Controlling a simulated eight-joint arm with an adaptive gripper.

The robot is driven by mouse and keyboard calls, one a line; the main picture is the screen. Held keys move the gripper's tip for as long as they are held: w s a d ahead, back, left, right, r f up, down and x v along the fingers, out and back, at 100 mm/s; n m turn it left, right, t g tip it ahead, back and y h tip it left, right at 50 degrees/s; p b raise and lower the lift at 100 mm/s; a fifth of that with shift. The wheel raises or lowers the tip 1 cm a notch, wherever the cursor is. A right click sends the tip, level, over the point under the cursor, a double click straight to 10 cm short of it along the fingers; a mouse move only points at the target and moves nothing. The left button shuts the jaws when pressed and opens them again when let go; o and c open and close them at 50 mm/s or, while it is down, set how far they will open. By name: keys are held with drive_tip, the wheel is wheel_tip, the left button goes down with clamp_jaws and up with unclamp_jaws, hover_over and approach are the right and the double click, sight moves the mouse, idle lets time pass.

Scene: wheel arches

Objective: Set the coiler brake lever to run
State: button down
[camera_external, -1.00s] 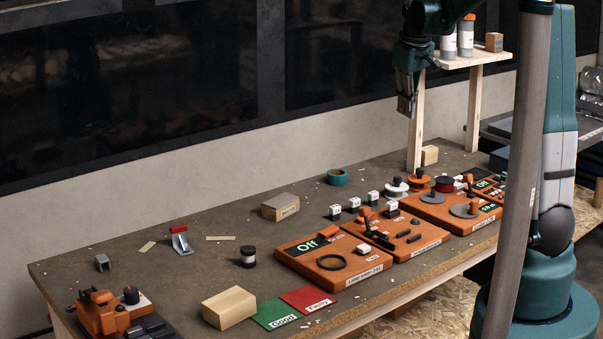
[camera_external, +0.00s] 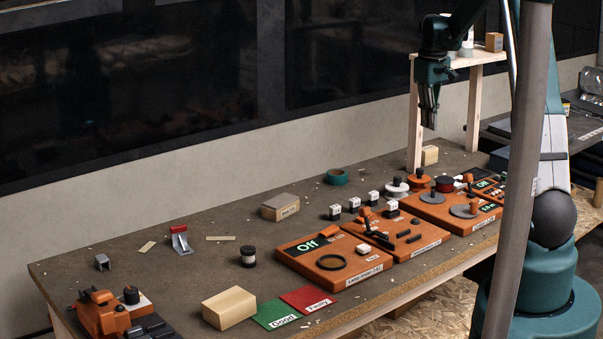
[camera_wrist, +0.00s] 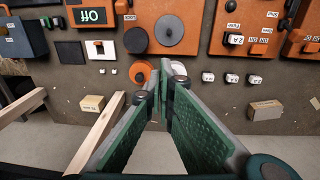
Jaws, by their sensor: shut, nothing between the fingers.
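My gripper (camera_external: 429,122) is shut and empty, pointing down in the air above the back right of the bench, in front of the shelf. Its green fingers (camera_wrist: 158,84) fill the middle of the wrist view. An orange box with two grey discs (camera_external: 447,210) stands below and to its right; it also shows in the wrist view (camera_wrist: 193,12). A lever with an orange knob (camera_external: 366,214) stands on the middle orange box (camera_external: 402,247). The labels are too small to tell which is the coiler brake lever. My gripper touches none of these.
A wooden shelf (camera_external: 478,59) with bottles stands behind my gripper. Several white-topped blocks (camera_external: 373,198), a teal ring (camera_external: 337,177) and a wooden block (camera_external: 280,207) lie behind the boxes. The back middle of the bench has free room.

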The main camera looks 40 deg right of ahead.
drive_tip(key=p, duration=0.1)
hover_over(450, 178)
drive_tip(key=w+a, duration=0.1)
drive_tip(key=w, duration=0.1)
wheel_tip(450, 178, down, 7)
drive_tip(key=shift+s+d+f+g+y, duration=0.3)
drive_tip(key=shift+d+f+g, duration=0.1)
drive_tip(key=shift+d+g, duration=0.15)
drive_tip(key=f, duration=0.9)
drive_tip(key=shift+s+f, duration=0.25)
drive_tip(key=shift+f, duration=0.1)
drive_tip(key=shift+s, duration=0.2)
drive_tip(key=shift+s+r+p, duration=0.15)
drive_tip(key=shift+s+r, duration=0.15)
drive_tip(key=shift+s, duration=0.55)
drive_tip(key=shift+s+r+p, duration=0.15)
drive_tip(key=shift+s+r, duration=0.15)
drive_tip(key=shift+s, duration=0.5)
